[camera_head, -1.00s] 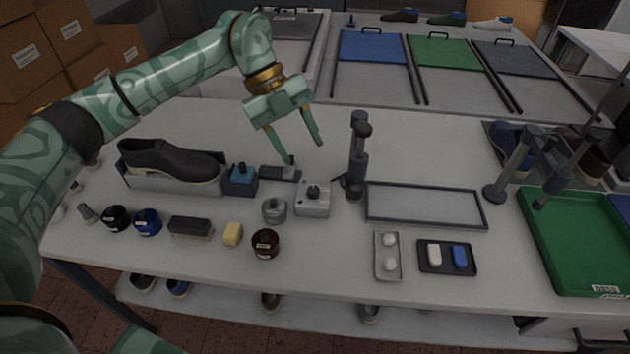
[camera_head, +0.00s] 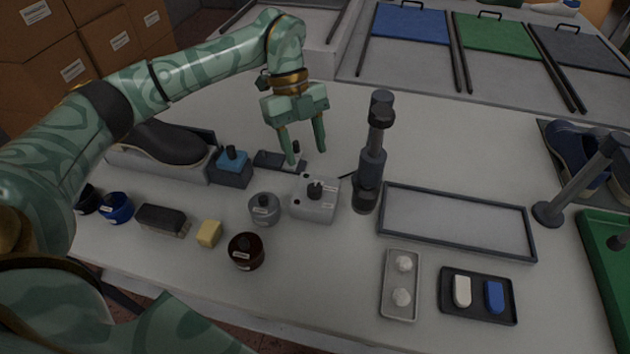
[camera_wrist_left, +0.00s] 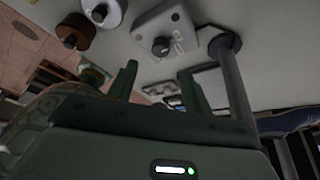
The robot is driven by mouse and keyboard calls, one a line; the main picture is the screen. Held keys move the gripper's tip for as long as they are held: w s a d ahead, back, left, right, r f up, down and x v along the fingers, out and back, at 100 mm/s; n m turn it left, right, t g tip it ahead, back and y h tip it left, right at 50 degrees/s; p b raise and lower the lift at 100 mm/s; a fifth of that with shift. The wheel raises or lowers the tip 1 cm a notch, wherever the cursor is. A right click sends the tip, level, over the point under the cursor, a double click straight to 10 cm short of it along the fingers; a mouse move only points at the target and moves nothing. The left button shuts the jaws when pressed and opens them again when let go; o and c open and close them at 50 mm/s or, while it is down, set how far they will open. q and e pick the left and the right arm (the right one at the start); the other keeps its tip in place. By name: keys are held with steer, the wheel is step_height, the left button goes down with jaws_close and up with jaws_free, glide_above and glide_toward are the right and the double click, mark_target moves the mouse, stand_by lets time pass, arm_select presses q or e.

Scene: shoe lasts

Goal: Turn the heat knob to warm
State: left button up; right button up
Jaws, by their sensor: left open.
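A light grey control box (camera_head: 327,206) stands on the white bench, left of a dark upright cylindrical tool. A black knob (camera_head: 315,189) sits on top of the box. My left gripper (camera_head: 305,157) is open and empty, fingers pointing down, just behind and above the box, apart from the knob. In the left wrist view the box (camera_wrist_left: 178,28) and its dark knob (camera_wrist_left: 160,46) show beyond the left gripper's fingers (camera_wrist_left: 156,80). The markings around the knob are too small to read. My right gripper is not in view.
Close around the box are the dark upright tool (camera_head: 372,160), a grey round pot (camera_head: 264,209), a blue-topped block (camera_head: 232,167) and a brown jar (camera_head: 246,252). An empty framed tray (camera_head: 455,222) lies to the right. The bench behind the gripper is clear.

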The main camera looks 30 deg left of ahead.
mark_target(314, 187)
arm_select(q)
steer(key=b+x, duration=0.1)
steer(key=x, duration=0.7)
steer(key=shift+d, duration=0.1)
steer(key=c, duration=1)
